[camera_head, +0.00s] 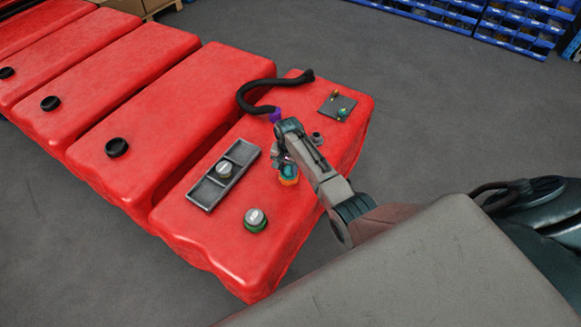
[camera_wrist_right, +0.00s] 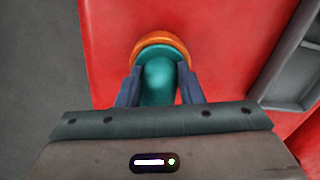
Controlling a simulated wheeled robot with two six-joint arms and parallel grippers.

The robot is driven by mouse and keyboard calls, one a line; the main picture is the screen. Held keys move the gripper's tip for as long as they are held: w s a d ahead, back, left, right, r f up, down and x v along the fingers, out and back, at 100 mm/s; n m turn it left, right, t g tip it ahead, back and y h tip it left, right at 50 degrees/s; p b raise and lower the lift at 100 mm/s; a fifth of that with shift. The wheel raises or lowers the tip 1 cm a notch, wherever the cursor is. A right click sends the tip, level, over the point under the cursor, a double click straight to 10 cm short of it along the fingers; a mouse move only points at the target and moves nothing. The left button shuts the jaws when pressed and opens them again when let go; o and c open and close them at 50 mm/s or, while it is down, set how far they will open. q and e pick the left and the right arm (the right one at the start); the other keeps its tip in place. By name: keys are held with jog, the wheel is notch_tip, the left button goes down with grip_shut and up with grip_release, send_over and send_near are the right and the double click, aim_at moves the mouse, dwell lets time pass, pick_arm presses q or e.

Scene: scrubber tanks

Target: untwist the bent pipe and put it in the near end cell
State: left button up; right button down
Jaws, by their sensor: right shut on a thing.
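The bent pipe (camera_head: 289,170) is teal and stands on an orange ring (camera_head: 288,182) on the top of the nearest red tank. My right gripper (camera_head: 284,158) is shut on it from above. In the right wrist view the teal pipe (camera_wrist_right: 159,78) sits between the two fingers (camera_wrist_right: 160,90), with the orange ring (camera_wrist_right: 160,39) beyond it. A grey tray (camera_head: 205,193) with cells in a row lies left of the gripper. Its near end cell looks empty, and a light-topped round cap (camera_head: 224,169) sits in the middle cell. My left gripper is out of view.
A green-and-white cap (camera_head: 255,220) stands on the tank near the tray. A black hose (camera_head: 243,95) with a purple end (camera_head: 275,115) and a dark plate (camera_head: 337,106) with small fittings lie behind. More red tanks (camera_head: 165,95) extend left.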

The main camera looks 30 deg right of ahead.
jog(key=shift+s+d+f, duration=0.1)
jog(key=shift+s+f, duration=0.1)
jog(key=shift+f, duration=0.05)
jog(key=c, duration=0.9)
grip_release()
jog(key=shift+o, duration=0.3)
jog(key=o, duration=0.4)
jog(key=shift+d+f, duration=0.1)
jog(key=o, duration=0.3)
jog(key=shift+w+d, duration=0.1)
jog(key=shift+w, duration=0.15)
jog(key=shift+r, duration=0.2)
